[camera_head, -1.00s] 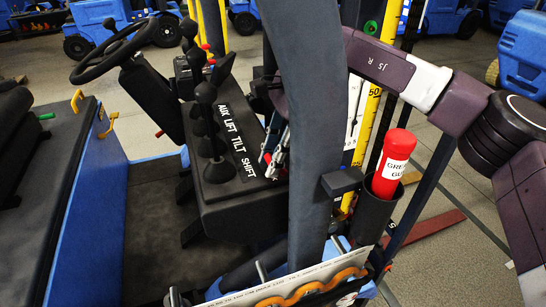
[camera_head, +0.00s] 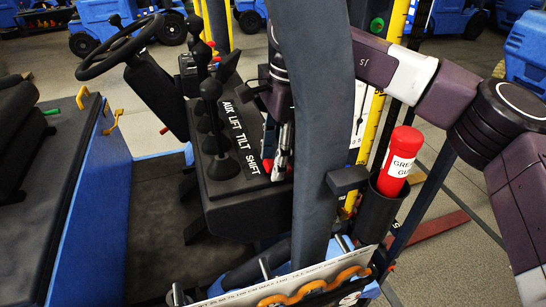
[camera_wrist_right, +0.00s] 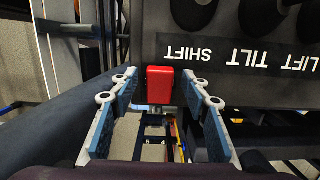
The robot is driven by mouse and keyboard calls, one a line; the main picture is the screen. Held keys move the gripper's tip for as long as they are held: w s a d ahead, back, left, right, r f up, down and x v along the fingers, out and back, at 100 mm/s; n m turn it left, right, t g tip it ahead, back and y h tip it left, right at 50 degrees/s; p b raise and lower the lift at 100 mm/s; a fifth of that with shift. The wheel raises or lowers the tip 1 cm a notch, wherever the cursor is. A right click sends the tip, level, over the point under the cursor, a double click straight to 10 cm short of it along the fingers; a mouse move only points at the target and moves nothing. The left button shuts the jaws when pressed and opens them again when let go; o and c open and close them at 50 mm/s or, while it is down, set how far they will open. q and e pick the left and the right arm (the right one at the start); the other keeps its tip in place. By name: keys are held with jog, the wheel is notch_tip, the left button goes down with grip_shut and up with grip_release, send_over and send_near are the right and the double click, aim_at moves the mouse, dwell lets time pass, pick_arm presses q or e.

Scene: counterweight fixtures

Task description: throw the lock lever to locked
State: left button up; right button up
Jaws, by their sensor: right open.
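A red block-shaped handle (camera_wrist_right: 160,84), which looks like the lock lever, shows in the right wrist view beside the SHIFT end of the dark lever console (camera_head: 232,215). A small red patch of it shows in the head view (camera_head: 267,164), mostly hidden by my gripper. My right gripper (camera_head: 279,168) is open at the console's right end. In the right wrist view its two fingers stand on either side of the red handle, with gaps showing. My left gripper is not in view.
Black ball-topped levers (camera_head: 211,90) stand on the console beside the AUX LIFT TILT SHIFT label. A dark curved post (camera_head: 318,110) stands close to my right arm. A red grease tube (camera_head: 401,160) sits in a black holder. A steering wheel (camera_head: 118,48) is at the left.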

notch_tip(320, 180, up, 12)
jog(key=d, duration=0.1)
jog(key=shift+w+d, duration=0.25)
jog(key=shift+w, duration=0.05)
